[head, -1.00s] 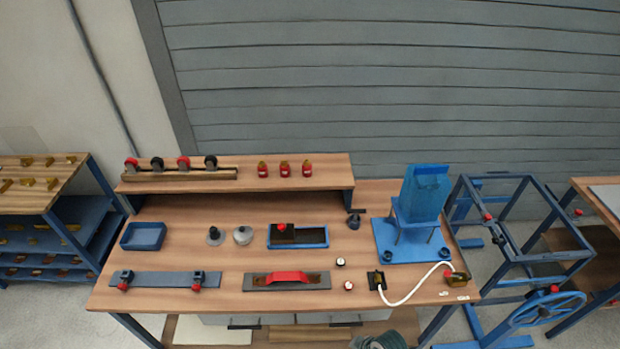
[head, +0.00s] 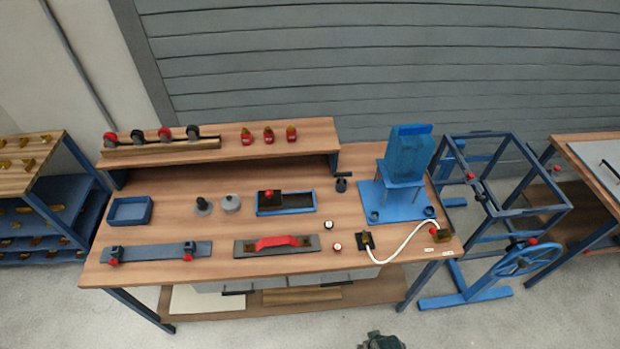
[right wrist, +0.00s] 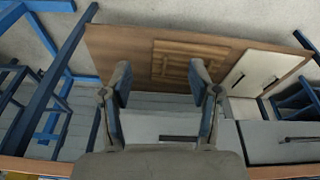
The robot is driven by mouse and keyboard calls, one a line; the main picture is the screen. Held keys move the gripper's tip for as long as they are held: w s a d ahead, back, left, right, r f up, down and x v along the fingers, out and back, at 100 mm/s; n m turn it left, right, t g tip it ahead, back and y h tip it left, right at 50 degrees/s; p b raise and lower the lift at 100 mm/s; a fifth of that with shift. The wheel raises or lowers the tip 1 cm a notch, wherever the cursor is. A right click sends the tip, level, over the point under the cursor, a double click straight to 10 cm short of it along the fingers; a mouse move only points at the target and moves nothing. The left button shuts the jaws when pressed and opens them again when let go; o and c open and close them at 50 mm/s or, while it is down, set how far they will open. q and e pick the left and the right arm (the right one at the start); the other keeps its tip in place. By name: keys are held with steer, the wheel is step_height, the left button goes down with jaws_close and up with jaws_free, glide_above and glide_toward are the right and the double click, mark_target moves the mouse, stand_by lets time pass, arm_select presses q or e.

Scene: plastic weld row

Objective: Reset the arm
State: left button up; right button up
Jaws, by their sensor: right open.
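My right gripper (right wrist: 161,88) shows in the right wrist view, its two fingers spread apart with nothing between them. Beyond the fingers are the bench's lower shelf (right wrist: 135,60) and a grey drawer front (right wrist: 270,143). I cannot tell its exact distance from them. In the head view neither gripper can be made out; only a small dark shape shows at the bottom edge. The workbench (head: 180,222) stands ahead with its tools in place.
A red-handled plate (head: 277,246), a blue tray (head: 130,211) and a blue stand (head: 405,170) sit on the bench. A blue frame with a handwheel (head: 525,260) stands at right, a shelf rack (head: 45,195) at left. Floor in front is clear.

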steer(key=s+f+g, duration=0.1)
steer(key=s+f, duration=0.2)
steer(key=f, duration=0.6)
steer(key=s+f, duration=0.3)
steer(key=f, duration=0.6)
arm_select(q)
steer(key=shift+a, duration=0.1)
arm_select(e)
steer(key=s+d+f, duration=0.3)
steer(key=s+f, duration=0.9)
steer(key=s, duration=0.3)
steer(key=shift+s+d+g, duration=0.15)
steer(key=shift+d+g, duration=0.15)
steer(key=shift+g, duration=0.1)
steer(key=shift+d+f, duration=0.1)
